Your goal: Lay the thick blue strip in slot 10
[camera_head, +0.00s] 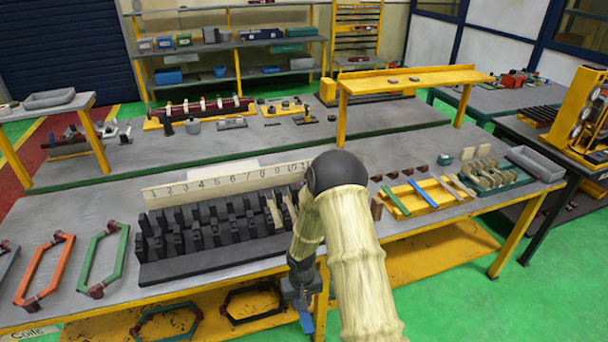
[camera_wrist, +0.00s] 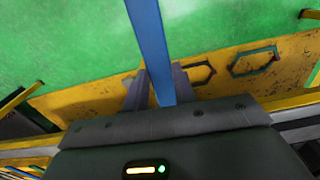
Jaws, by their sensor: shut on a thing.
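My gripper (camera_head: 298,285) hangs in front of the bench's front edge, low beside my forearm. It is shut on a blue strip (camera_head: 307,322), whose lower end shows beneath the jaws. In the wrist view the blue strip (camera_wrist: 151,40) runs out from between the fingers (camera_wrist: 155,92), over the floor and lower shelf. My arm hides part of that end, so slot 10 is not clearly visible.
A yellow tray (camera_head: 408,209) right of my arm holds green, blue and pale strips. Small brown blocks stand behind it. Orange (camera_head: 45,270) and green (camera_head: 103,260) coil frames lie at the bench's left. Dark coils lie on the yellow lower shelf (camera_head: 110,330).

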